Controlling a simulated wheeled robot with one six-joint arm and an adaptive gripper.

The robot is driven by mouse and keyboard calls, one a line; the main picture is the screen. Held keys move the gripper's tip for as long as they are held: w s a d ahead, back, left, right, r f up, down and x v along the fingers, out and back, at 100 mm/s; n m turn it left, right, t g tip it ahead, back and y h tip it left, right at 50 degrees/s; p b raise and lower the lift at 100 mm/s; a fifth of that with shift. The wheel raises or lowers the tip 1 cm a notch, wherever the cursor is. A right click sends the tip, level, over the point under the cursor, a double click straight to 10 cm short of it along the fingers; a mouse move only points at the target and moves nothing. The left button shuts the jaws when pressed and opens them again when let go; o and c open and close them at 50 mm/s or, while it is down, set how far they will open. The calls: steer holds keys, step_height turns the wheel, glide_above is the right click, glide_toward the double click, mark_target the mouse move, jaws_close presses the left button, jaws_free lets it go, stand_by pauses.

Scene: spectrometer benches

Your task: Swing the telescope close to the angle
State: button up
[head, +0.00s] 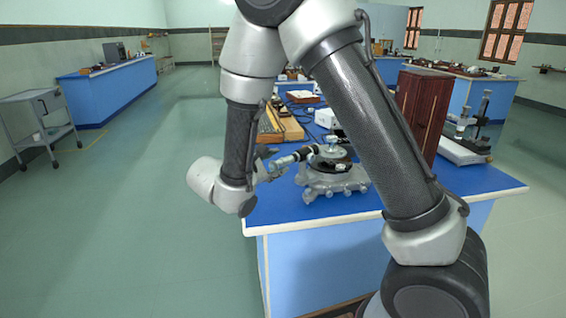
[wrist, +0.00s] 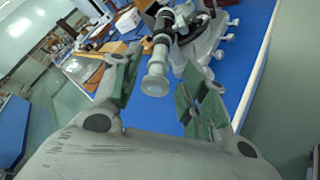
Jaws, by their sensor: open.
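The spectrometer (head: 335,175) stands on the near end of the blue bench, with a grey footed base and a dark round table on top. Its telescope (head: 291,159), a light grey tube, points left towards my gripper (head: 268,166). In the wrist view the telescope (wrist: 157,72) points its round end at the camera. My gripper (wrist: 158,66) is open, with one green-padded finger on each side of that end. My arm partly hides the bench, and the angle scale is not readable.
The blue bench (head: 400,207) also carries a dark wooden cabinet (head: 422,108), a microscope-like instrument (head: 476,125) on the right and a wooden box (head: 280,125) behind the spectrometer. The floor left of the bench is clear up to a grey trolley (head: 40,120).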

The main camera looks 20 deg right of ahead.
steer(key=v, duration=0.3)
steer(key=shift+a, duration=0.1)
steer(key=s+d+m+g+y, duration=0.3)
steer(key=s+d+m+g, duration=0.2)
steer(key=s+d+g, duration=0.65)
steer(key=s+d+r+m+t+y, duration=0.3)
steer(key=s+r+m+y, duration=0.1)
steer(key=s, duration=0.3)
steer(key=s+d+r+m+t+y, duration=0.3)
steer(key=s+d+r+m+y, duration=0.1)
steer(key=s+r+m, duration=0.3)
steer(key=shift+s+d+r, duration=0.15)
steer(key=shift+s+r, duration=0.2)
steer(key=shift+s, duration=0.05)
